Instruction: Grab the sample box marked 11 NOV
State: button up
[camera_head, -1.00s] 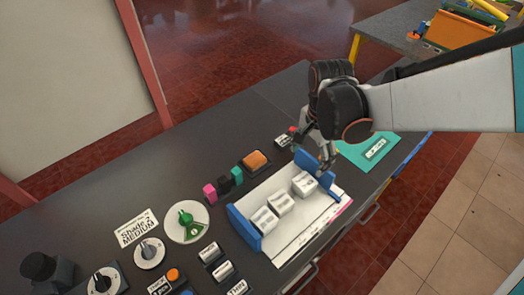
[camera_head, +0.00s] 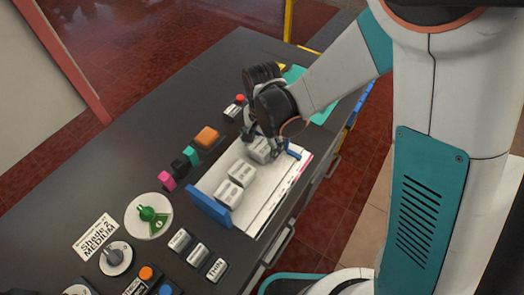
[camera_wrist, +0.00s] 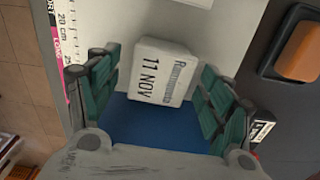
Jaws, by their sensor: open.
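The white sample box marked 11 NOV (camera_wrist: 163,72) lies between the open fingers of my gripper (camera_wrist: 155,90) in the wrist view, with space showing on both sides of it. In the head view the box (camera_head: 259,152) is the one nearest the blue end by my gripper (camera_head: 264,143), partly covered by the fingers. Two more white boxes, one in the middle (camera_head: 241,170) and one at the far left (camera_head: 229,193), stand in the same row on the white tray (camera_head: 262,208). Their labels are too small to read.
Blue end walls bound the tray; one is the left wall (camera_head: 208,207). An orange block (camera_head: 206,137), pink, black and teal blocks, and a green dial (camera_head: 148,215) stand nearby on the dark counter.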

notch_tip(320, 180, down, 2)
jog(key=shift+r, duration=0.1)
jog(key=c, duration=1.2)
jog(key=shift+c, duration=0.2)
